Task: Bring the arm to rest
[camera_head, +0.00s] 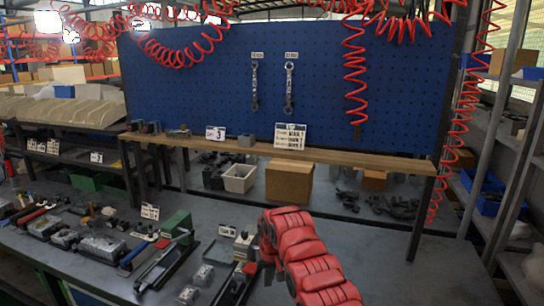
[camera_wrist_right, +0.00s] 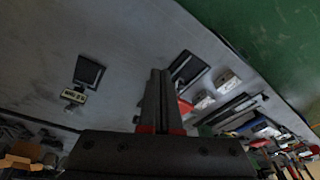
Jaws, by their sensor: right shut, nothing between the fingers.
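My right arm (camera_head: 310,262), red and segmented, reaches over the grey workbench (camera_head: 400,270) from the lower middle of the head view. My right gripper (camera_head: 268,272) points down near the bench, partly hidden by the arm. In the right wrist view the dark fingers of this gripper (camera_wrist_right: 158,95) are together with nothing between them. My left gripper is not in view.
Small metal blocks (camera_head: 203,275) and a black tray (camera_head: 236,284) lie left of my right gripper. A green-ended fixture (camera_head: 177,224) and several tools stand farther left. A wooden shelf (camera_head: 350,158) crosses behind. The bench to the right is clear.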

